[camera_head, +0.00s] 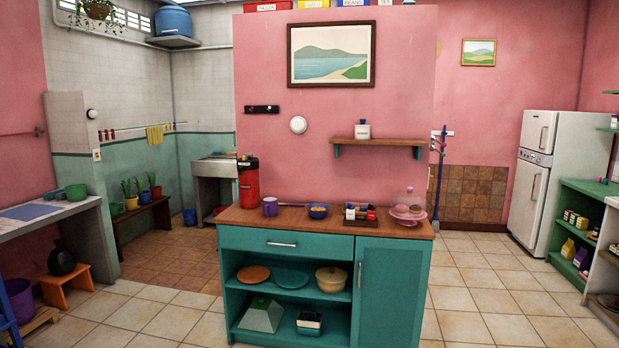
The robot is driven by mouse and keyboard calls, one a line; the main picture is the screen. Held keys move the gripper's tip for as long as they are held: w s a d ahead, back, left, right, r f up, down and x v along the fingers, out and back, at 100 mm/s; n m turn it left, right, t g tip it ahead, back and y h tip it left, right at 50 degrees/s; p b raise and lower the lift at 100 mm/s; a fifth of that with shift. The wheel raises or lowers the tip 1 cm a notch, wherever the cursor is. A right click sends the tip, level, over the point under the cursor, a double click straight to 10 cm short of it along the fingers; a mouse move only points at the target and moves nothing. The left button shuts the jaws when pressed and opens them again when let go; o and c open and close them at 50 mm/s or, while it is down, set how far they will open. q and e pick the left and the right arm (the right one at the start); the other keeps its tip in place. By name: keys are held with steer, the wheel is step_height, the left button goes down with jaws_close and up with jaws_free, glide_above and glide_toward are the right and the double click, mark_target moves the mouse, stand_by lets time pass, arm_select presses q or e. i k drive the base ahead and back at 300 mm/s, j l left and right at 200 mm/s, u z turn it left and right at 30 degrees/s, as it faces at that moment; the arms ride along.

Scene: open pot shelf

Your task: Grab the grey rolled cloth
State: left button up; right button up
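I cannot make out a grey rolled cloth anywhere in this view. A yellow cloth (155,135) hangs from a wall rail at the back left. A flat blue-grey mat (28,212) lies on the counter at the far left. Neither of my grippers is in view.
A teal cabinet (390,290) with a wooden top stands ahead, with plates and pots on its open shelves. The left counter (70,208), a white fridge (535,165) and green shelves (580,215) flank it. Tiled floor (490,275) is clear to the right.

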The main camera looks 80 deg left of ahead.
mark_target(61, 196)
steer(key=u, duration=4.15)
